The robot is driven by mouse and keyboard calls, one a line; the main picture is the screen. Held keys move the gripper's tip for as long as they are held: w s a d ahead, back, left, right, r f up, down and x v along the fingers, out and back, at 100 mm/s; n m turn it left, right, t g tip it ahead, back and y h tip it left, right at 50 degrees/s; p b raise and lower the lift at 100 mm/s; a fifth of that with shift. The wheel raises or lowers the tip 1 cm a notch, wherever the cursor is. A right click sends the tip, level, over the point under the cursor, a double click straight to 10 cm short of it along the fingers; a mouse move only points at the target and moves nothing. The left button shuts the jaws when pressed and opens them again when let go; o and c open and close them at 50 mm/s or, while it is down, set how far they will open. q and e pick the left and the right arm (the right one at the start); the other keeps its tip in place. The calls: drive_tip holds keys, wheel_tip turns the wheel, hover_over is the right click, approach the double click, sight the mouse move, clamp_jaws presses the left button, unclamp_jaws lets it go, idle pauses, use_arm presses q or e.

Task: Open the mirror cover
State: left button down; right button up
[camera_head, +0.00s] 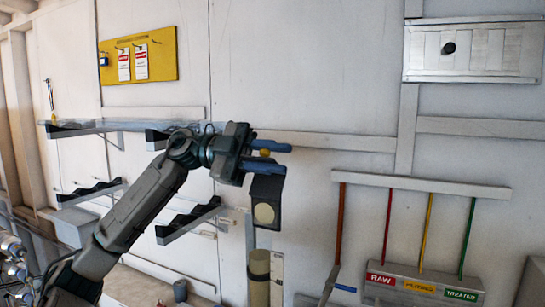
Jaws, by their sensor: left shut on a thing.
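My left gripper (274,157) reaches in from the left at mid-picture, with its two blue fingers pointing right. The fingers are closed around a small yellow knob (265,153), partly hidden between them. Just below the fingers hangs a dark panel (266,188) with a round pale disc on its face. The panel seems joined to the knob, but the fingers hide the joint. I cannot tell for sure which part is the mirror cover or whether it stands open. My right gripper is not in view.
A beige cylinder (259,278) stands below the panel. Wall shelves (190,220) lie behind my arm. To the right is a rack (421,185) with coloured rods above a labelled box (425,280). A yellow tag board (160,49) and a metal wall panel (505,50) hang higher up.

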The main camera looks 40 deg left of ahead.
use_arm(q)
drive_tip(key=shift+s+d+f+m+b, duration=0.1)
drive_tip(key=shift+s+m+b, duration=0.4)
drive_tip(key=shift+m+b, duration=0.4)
drive_tip(key=shift+s+d+m, duration=0.1)
drive_tip(key=shift+s+m, duration=0.2)
drive_tip(key=shift+m, duration=0.2)
drive_tip(key=c, duration=1.2)
unclamp_jaws()
drive_tip(key=shift+c, duration=0.2)
drive_tip(key=shift+a+b, duration=0.2)
drive_tip(key=shift+b, duration=0.2)
drive_tip(key=b+v, duration=0.5)
drive_tip(key=v, duration=0.5)
drive_tip(key=shift+s+a, duration=0.15)
drive_tip(key=shift+a, duration=0.05)
